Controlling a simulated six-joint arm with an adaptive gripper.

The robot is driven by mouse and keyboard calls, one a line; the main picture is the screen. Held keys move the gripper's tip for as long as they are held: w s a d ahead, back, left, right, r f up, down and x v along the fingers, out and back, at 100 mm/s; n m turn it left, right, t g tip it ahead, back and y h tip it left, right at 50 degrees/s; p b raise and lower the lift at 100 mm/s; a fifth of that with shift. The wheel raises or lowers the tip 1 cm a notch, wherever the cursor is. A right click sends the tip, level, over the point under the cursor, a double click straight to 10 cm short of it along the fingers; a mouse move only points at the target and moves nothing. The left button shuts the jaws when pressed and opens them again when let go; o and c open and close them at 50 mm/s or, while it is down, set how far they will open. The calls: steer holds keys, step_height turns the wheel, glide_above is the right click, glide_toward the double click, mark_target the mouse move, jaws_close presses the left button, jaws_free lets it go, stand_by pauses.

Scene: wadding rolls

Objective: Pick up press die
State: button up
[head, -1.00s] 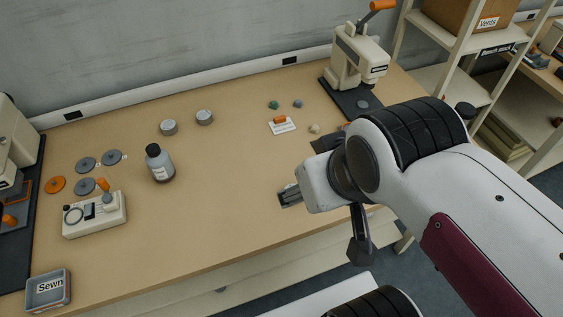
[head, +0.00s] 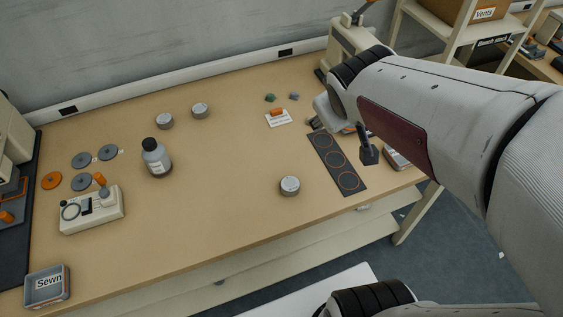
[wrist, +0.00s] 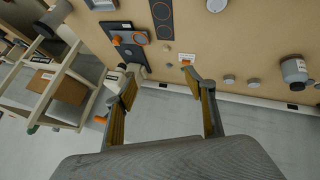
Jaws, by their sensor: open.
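No object is clearly marked as the press die. An orange block (head: 278,112) lies on a small white labelled card (head: 281,121) at the back of the bench; the wrist view shows the orange block (wrist: 186,62) near the right fingertip in the picture. Flat grey discs (head: 108,152) and an orange disc (head: 51,180) lie at the left. The press (head: 345,42) at the back right is partly hidden by my arm; its dark base (wrist: 128,58) shows in the wrist view. My gripper (wrist: 160,74) is open, with nothing between its yellow-padded fingers.
A dark mat (head: 325,140) with orange rings lies right of centre. A round tin (head: 290,186) stands left of it, with two more at the back. A bottle (head: 156,158), a cream device (head: 92,210) and a Sewn tray (head: 48,287) stand left. The centre is clear.

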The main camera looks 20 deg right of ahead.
mark_target(296, 183)
steer(key=w+d+f+n+t, duration=0.1)
steer(key=w+d+f+n, duration=0.2)
steer(key=w+d+f, duration=0.4)
steer(key=f+n+y, duration=0.1)
steer(key=f+y, duration=0.1)
steer(key=f, duration=0.3)
steer(key=w+a+f+n+y, duration=0.1)
steer(key=f+n+y, duration=0.1)
steer(key=f, duration=0.4)
steer(key=a+f+n+t+y, duration=0.1)
steer(key=f+n+y, duration=0.1)
steer(key=f+y, duration=0.2)
steer(key=shift+w+f, duration=0.4)
steer(key=shift+f, duration=0.3)
steer(key=s+a+f+y, duration=0.2)
steer(key=s, duration=0.1)
steer(key=shift+a+f+t+y, duration=0.15)
steer(key=shift+a+t+y, duration=0.15)
steer(key=s+a+y, duration=0.2)
steer(key=s, duration=0.1)
steer(key=s+a+f+t+y, duration=0.1)
steer(key=shift+s, duration=0.3)
steer(key=shift+s+a+r+m+t+y, duration=0.15)
steer(key=shift+s+a+y, duration=0.1)
steer(key=shift+s+y, duration=0.15)
steer(key=shift+s+a+f+m+t+y, duration=0.1)
steer(key=shift+s+a+m+t+y, duration=0.15)
steer(key=shift+s, duration=0.25)
steer(key=shift+x, duration=1.2)
